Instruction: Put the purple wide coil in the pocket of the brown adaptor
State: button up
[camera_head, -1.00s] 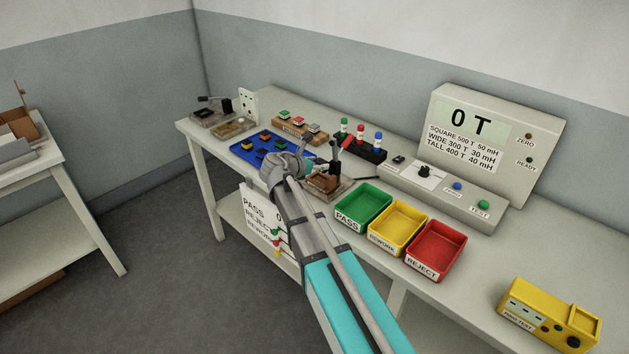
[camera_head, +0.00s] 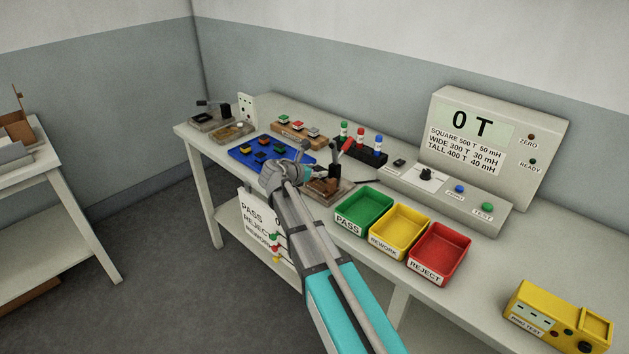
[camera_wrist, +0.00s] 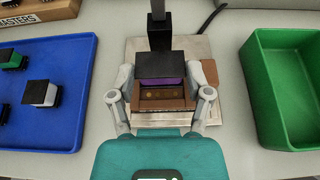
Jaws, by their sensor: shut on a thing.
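The purple wide coil (camera_wrist: 162,82) has a black top and a purple lower band in the wrist view. My gripper (camera_wrist: 161,80) is shut on it, with one finger at each side. The brown adaptor (camera_wrist: 150,104) lies just below and nearer in that view, its open pocket showing a few gold contacts. The coil overlaps the far part of the adaptor; I cannot tell its height above it. In the head view my gripper (camera_head: 312,170) is beside the brown adaptor (camera_head: 325,185), and my wrist hides much of the coil.
The adaptor's fixture has a dark upright post (camera_wrist: 158,30) behind the coil. A blue tray (camera_wrist: 75,100) with several coils lies left. A green PASS bin (camera_wrist: 250,95) stands right, with yellow REWORK (camera_head: 398,230) and red REJECT (camera_head: 441,252) bins beyond.

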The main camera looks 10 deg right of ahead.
jog(key=shift+f+b, duration=0.85)
jog(key=shift+f, duration=0.3)
jog(key=shift+f, duration=0.2)
jog(key=o, duration=0.9)
jog(key=shift+c, duration=0.2)
jog(key=shift+r, duration=0.15)
jog(key=shift+r, duration=0.15)
jog(key=p+v, duration=0.4)
jog(key=v, duration=0.8)
jog(key=shift+p, duration=0.35)
jog(key=shift+s, duration=0.1)
